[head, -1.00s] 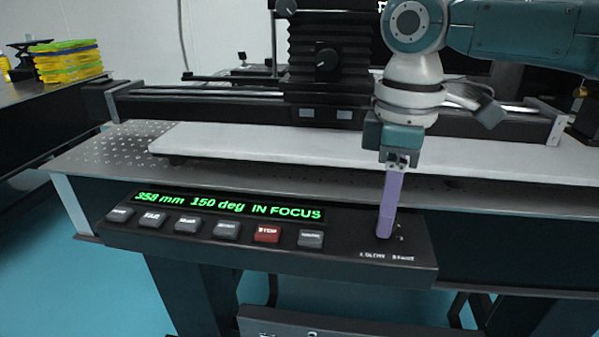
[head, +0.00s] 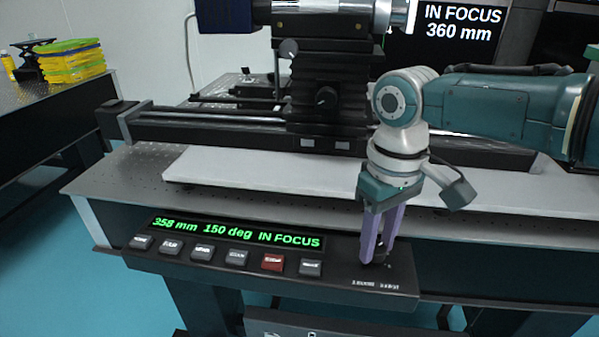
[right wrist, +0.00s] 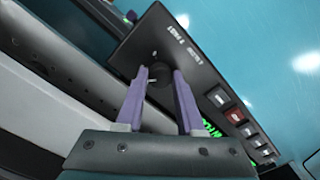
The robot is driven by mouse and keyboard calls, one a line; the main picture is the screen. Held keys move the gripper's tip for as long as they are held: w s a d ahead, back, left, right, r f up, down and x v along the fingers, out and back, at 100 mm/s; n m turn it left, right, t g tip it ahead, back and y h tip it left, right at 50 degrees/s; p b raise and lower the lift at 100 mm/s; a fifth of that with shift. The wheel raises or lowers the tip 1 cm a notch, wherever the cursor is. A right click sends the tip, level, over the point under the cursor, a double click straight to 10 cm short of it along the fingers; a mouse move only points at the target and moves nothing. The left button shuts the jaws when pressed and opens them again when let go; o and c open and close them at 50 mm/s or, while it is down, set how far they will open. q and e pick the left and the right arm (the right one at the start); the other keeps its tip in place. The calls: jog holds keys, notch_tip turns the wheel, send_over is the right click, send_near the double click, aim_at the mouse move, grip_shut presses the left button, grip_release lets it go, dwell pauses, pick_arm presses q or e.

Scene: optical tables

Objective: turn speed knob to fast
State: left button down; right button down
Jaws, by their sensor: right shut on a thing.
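The speed knob (right wrist: 156,80) is a small dark knob at the right end of the black control console (head: 338,277). Small white labels for slow and fast are printed in front of it. My right gripper (head: 374,261) reaches down over it, its two purple fingers on either side of the knob. In the right wrist view my right gripper (right wrist: 157,74) is shut on the knob, with the fingertips at its sides. The knob is mostly hidden by the fingers in the head view, and its pointer cannot be read. My left gripper is not in view.
The console's green display (head: 237,234) reads 358 mm, 150 deg, IN FOCUS. Several grey buttons and a red button (head: 272,262) lie left of the knob. Behind are a pale flat slab (head: 270,180) and a dark rail. A monitor (head: 458,24) reads IN FOCUS 360 mm.

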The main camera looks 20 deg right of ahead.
aim_at(378, 246)
jog(key=m+p, duration=0.2)
jog(key=m, duration=0.1)
jog(key=shift+a+r+m, duration=0.1)
jog(key=shift+r+m, duration=0.05)
jog(key=shift+m, duration=0.25)
jog(key=m+p, duration=0.1)
jog(key=m, duration=0.2)
jog(key=shift+m, duration=0.3)
jog(key=m+p, duration=0.1)
jog(key=m, duration=0.3)
jog(key=shift+m, duration=2.5)
jog(key=c, duration=0.5)
grip_release()
notch_tip(378, 246, up, 10)
jog(key=p, duration=0.8)
jog(key=shift+p, duration=0.35)
